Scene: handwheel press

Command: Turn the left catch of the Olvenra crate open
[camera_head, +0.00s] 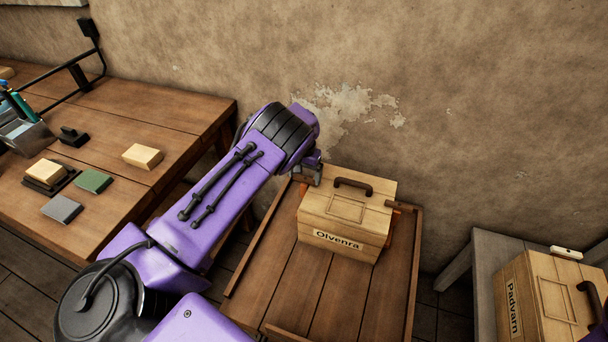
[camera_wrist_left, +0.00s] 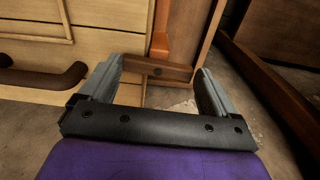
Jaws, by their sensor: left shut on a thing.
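The Olvenra crate (camera_head: 340,222) is a pale wooden box with a lid, a dark handle and a name label on its front. It stands on a low wooden table. My left gripper (camera_head: 308,176) is at the crate's left side, near the top. In the left wrist view my left gripper (camera_wrist_left: 157,80) is shut on the left catch (camera_wrist_left: 158,70), a short brown wooden bar. The bar lies crosswise between the two grey fingers, beside an orange-brown strip. The head view hides this catch behind my gripper. My right gripper is not in view.
A second crate, labelled Padvarn (camera_head: 545,300), stands on a grey table at the right. The workbench (camera_head: 140,110) at the left holds small blocks and a tool holder. The low table (camera_head: 330,290) is bare in front of the Olvenra crate. A wall stands close behind.

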